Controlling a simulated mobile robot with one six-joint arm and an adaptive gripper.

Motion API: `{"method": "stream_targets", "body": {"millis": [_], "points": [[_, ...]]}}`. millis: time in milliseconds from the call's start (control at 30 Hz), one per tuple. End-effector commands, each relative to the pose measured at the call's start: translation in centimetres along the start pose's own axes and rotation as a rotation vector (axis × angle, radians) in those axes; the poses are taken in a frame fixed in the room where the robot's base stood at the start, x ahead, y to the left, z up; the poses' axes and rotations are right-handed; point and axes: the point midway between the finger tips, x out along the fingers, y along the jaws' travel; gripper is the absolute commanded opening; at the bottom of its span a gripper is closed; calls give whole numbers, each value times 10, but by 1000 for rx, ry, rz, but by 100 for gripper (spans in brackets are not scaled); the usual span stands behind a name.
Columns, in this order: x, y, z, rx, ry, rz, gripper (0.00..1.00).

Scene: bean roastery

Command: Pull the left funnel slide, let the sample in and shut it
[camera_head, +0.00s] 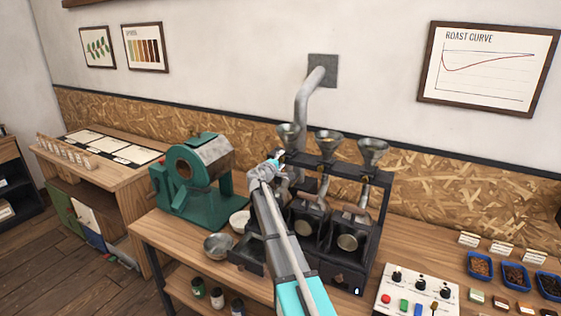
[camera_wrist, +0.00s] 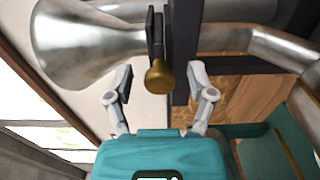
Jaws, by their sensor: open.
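The left funnel (camera_head: 289,133) is a metal cone on the black rack of the sample roaster (camera_head: 318,222). In the wrist view the funnel (camera_wrist: 85,45) lies sideways at the upper left. Its slide (camera_wrist: 157,25) is a dark upright plate with a round brass knob (camera_wrist: 158,78). My gripper (camera_head: 277,161) is at the left funnel, and my arm hides part of the roaster's left side. In the wrist view my open gripper (camera_wrist: 161,76) has one finger on each side of the knob, with gaps on both sides. The slide's position in the funnel neck is unclear.
The middle funnel (camera_head: 327,142) and right funnel (camera_head: 373,150) stand beside it. A grey duct (camera_head: 303,95) rises behind. A green machine (camera_head: 199,180) and a metal bowl (camera_head: 218,245) are to the left. A control panel (camera_head: 416,293) and blue trays (camera_head: 480,265) are right.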

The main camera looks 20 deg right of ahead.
Motion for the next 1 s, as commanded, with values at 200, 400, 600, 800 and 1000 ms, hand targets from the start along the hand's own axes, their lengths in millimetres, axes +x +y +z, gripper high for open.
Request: {"method": "stream_targets", "body": {"millis": [200,400,600,800,1000], "points": [[-1,0,0,0,0,0,48],[-1,0,-1,0,1,0,11],[-1,0,-1,0,1,0,0],[-13,0,0,0,2,0,0],[-35,0,-1,1,2,0,0]]}}
